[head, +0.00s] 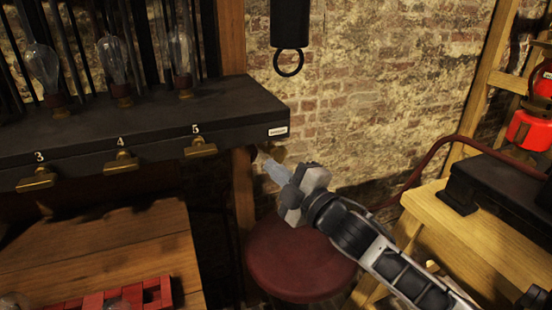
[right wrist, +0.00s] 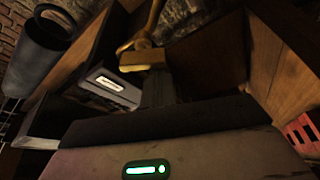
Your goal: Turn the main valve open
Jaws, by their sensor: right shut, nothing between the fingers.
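No part in view is clearly marked as the main valve. A small brass-coloured part (head: 268,152) shows below the labelled end of the dark shelf, mostly hidden behind my right gripper (head: 270,168). The right gripper is shut and empty, its tip close to that part; I cannot tell whether they touch. In the right wrist view a brass handle with a flat bar (right wrist: 142,60) and a stem is just beyond the fingers (right wrist: 157,88). Brass taps marked 3 (head: 36,180), 4 (head: 121,163) and 5 (head: 201,148) line the shelf front. My left gripper is out of view.
The dark shelf (head: 235,100) carries glass bulbs. A black cylinder (head: 290,25) with a ring hangs at the wall. A red stool (head: 300,262) stands below my right arm. A wooden table (head: 120,240) with a red crate (head: 160,292) is left; a wooden bench (head: 480,235) is right.

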